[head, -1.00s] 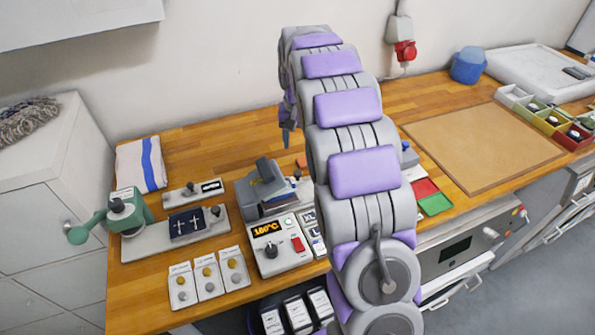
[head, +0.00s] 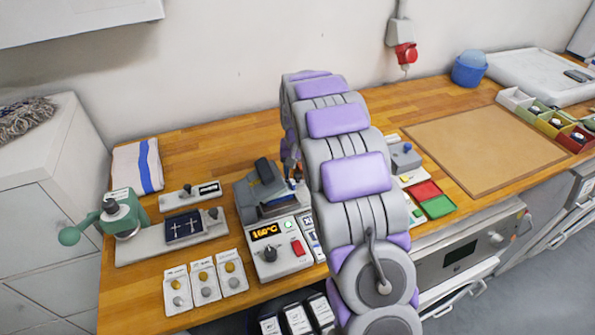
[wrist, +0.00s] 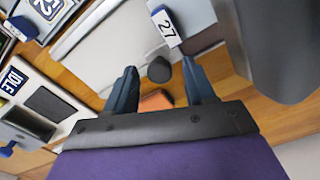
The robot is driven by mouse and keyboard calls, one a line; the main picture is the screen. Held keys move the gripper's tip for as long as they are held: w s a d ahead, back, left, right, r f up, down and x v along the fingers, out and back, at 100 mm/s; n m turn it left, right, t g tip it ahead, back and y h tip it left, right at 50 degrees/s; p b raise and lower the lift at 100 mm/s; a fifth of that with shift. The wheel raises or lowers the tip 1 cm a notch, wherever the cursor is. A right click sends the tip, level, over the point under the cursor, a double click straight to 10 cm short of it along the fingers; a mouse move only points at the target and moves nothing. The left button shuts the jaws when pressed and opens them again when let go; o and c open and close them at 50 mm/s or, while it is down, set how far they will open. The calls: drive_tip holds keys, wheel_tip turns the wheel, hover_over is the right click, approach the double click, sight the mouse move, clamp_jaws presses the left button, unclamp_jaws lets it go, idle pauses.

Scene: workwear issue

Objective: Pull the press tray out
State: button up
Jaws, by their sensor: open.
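The heat press (head: 262,190) is a grey and dark machine on the wooden bench, with an orange temperature display on its front box (head: 278,248). In the wrist view a pale grey plate (wrist: 115,40), seemingly the press tray, lies ahead of my gripper (wrist: 157,70). A dark round knob (wrist: 159,69) shows between the open fingers; I cannot tell if they touch it. In the head view my gripper (head: 291,172) is at the right side of the press, partly hidden by my arm.
An orange block (wrist: 155,101) lies on the wood near the fingers. A box marked IDLE (wrist: 35,95) is at the left. In the head view a green clamp-like device (head: 120,213), cards and a striped towel (head: 138,167) are left. A brown mat (head: 485,148) lies right.

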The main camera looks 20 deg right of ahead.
drive_tip(key=shift+c, duration=0.2)
clamp_jaws()
idle(0.3)
drive_tip(key=d+p, duration=0.5)
drive_tip(key=d, duration=0.7)
drive_tip(key=shift+d, duration=0.3)
drive_tip(key=shift+a, duration=0.25)
drive_tip(key=shift+o, duration=0.2)
unclamp_jaws()
